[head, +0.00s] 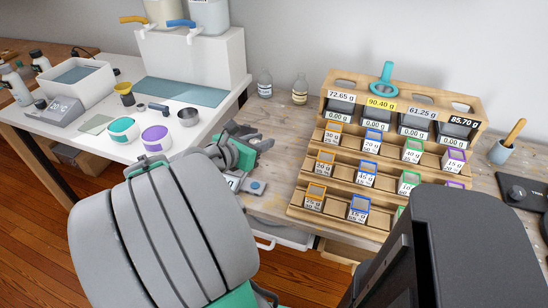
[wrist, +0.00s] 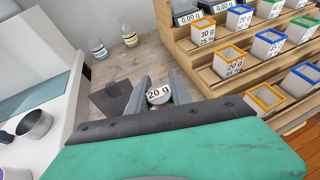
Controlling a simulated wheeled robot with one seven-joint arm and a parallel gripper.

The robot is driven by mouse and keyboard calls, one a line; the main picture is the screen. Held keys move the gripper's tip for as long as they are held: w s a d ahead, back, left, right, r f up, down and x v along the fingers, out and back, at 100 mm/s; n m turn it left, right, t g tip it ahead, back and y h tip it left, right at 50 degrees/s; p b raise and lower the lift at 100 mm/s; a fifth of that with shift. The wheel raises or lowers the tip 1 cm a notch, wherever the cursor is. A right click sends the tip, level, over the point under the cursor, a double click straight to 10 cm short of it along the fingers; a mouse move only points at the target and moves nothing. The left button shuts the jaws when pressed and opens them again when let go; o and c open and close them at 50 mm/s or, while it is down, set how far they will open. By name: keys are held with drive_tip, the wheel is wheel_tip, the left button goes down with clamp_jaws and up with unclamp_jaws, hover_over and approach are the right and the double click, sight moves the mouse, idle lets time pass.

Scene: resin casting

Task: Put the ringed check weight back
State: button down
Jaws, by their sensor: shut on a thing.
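My gripper (wrist: 158,90) is shut on a small pale weight (wrist: 159,96) labelled 20 g, seen between the two fingers in the wrist view. I cannot tell from here whether it has a ring around it. In the head view my gripper (head: 256,146) is over the bench, left of the wooden rack, and the weight in it is too small to make out. A small grey device with a blue button (head: 256,187) sits on the bench just below the gripper, partly hidden by my arm.
The stepped wooden rack (head: 296,210) holds several colour-rimmed labelled bins and small scales reading 0.00 g. Two bottles (head: 265,84) (head: 300,90) stand behind. A white table (head: 100,140) with cups and a metal pot (head: 188,117) is left.

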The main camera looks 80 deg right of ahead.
drive_tip(key=w+f+b+x, duration=0.1)
drive_tip(key=x, duration=0.5)
drive_tip(key=b, duration=0.2)
hover_over(276, 156)
drive_tip(key=a, duration=0.1)
wheel_tip(276, 156, down, 4)
drive_tip(key=shift+a+f, duration=0.1)
drive_tip(key=shift+a, duration=0.05)
drive_tip(key=shift+s+d+f+b, duration=0.1)
drive_tip(key=shift+d+f+b, duration=0.1)
drive_tip(key=shift+f, duration=0.5)
drive_tip(key=shift+w+d+f+b, duration=0.1)
drive_tip(key=shift+d+f+b, duration=0.1)
drive_tip(key=shift+f, duration=0.45)
drive_tip(key=shift+s+d+f+b, duration=0.1)
drive_tip(key=shift+d+f+b, duration=0.1)
drive_tip(key=shift+f, duration=0.5)
drive_tip(key=shift+f, duration=0.15)
drive_tip(key=c, duration=1.1)
unclamp_jaws()
drive_tip(key=shift+c, duration=0.2)
